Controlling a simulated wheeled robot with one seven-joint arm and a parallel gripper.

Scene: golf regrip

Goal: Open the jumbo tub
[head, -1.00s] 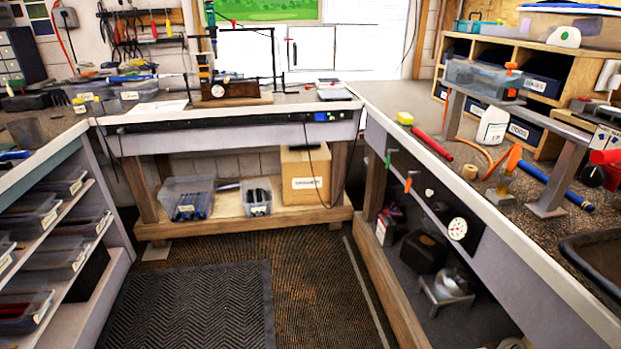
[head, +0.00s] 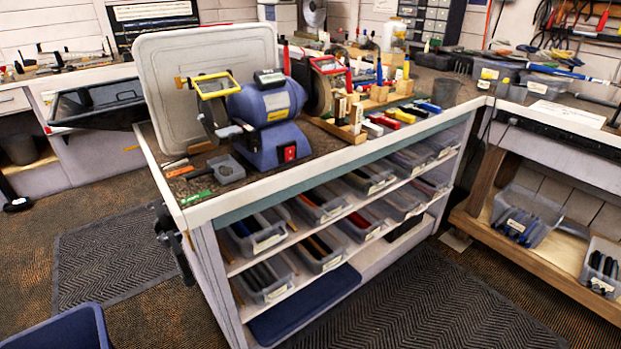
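I cannot tell which container is the jumbo tub; the labels are too small to read. Candidates are an open-topped clear tub (head: 525,215) on the low shelf at the right, with dark blue items in it, and a smaller clear tub (head: 600,265) at the right edge with black items. Several clear labelled bins stand on the shelves under the middle bench, such as a front bin (head: 262,282) holding dark grips. A large pale grey lid-like panel (head: 205,60) stands upright on the bench behind the grinder. My gripper is not in view.
The middle bench carries a blue bench grinder (head: 270,115), wooden blocks and small tools. A black tray (head: 95,105) juts from the far left bench. A blue bin (head: 60,330) stands at the lower left. Floor with dark mats (head: 110,260) is free on both sides of the bench.

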